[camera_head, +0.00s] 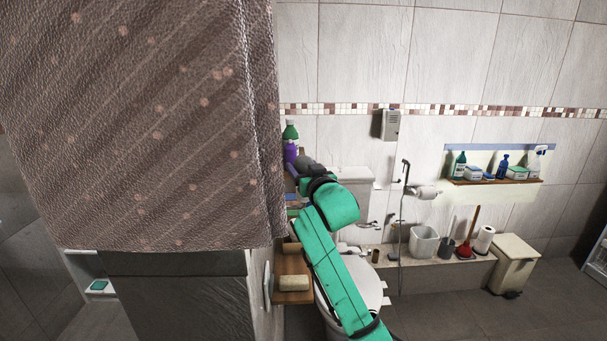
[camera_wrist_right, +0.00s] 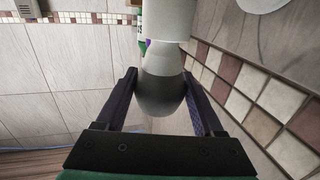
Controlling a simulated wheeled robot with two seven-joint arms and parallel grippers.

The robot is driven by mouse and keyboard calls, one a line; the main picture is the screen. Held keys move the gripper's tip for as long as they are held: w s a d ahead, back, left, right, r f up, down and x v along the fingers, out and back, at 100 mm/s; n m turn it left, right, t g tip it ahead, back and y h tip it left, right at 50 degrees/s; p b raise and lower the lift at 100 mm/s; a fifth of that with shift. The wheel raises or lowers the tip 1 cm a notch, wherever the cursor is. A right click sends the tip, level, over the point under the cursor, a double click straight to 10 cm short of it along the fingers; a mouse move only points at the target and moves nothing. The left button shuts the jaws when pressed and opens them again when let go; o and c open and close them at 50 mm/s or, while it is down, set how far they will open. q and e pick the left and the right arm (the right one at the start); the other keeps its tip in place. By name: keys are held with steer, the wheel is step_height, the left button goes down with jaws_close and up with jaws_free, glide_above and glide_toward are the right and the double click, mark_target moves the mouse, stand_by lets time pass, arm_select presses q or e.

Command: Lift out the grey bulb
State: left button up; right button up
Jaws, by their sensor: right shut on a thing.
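The grey bulb (camera_wrist_right: 162,92) is between the two fingers of my right gripper (camera_wrist_right: 162,78) in the right wrist view, with its rounded dark-grey end towards the palm. My right gripper is shut on it. A white cylinder (camera_wrist_right: 168,18) adjoins the bulb's far end; I cannot tell whether they are joined. In the head view my right gripper (camera_head: 308,171) is by the wall beside the curtain, mostly hidden by my teal arm. My left gripper is not in view.
A patterned curtain (camera_head: 150,120) fills the left of the head view. Green and purple bottles (camera_head: 290,142) stand close to my right gripper. A toilet (camera_head: 368,285) is below my right arm. A shelf with bottles (camera_head: 495,181) is on the right wall.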

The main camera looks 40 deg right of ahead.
step_height(320, 180, up, 19)
steer(key=b, duration=0.2)
steer(key=shift+r, duration=0.2)
